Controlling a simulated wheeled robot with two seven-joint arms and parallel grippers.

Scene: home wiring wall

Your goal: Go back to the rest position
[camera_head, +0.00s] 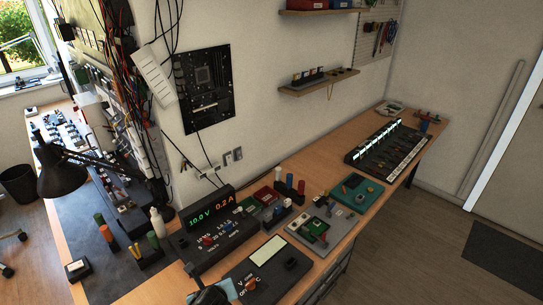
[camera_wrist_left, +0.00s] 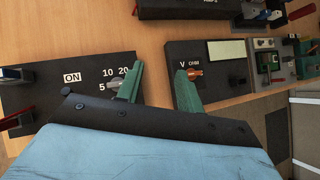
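My left gripper (camera_wrist_left: 160,78) shows in the left wrist view with its two green fingers spread wide and nothing between them. The left finger is over the right side of a black panel (camera_wrist_left: 60,95) marked "ON", "5", "10" and "20", close to its silver knob (camera_wrist_left: 117,86). The right finger is over the left edge of a black meter panel (camera_wrist_left: 212,78), below its orange knob (camera_wrist_left: 194,73). Whether the fingers touch either panel cannot be told. In the head view only a dark and light-blue part of my left arm shows at the bottom. My right gripper is in neither view.
A power supply (camera_head: 212,219) lit "10.0 V 0.2 A" stands behind the meter panel (camera_head: 255,277). Circuit boards (camera_head: 318,236) and a teal device (camera_head: 357,191) lie to the right. A black desk lamp (camera_head: 62,172) stands at left. Bare wood (camera_head: 310,173) shows along the wall.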

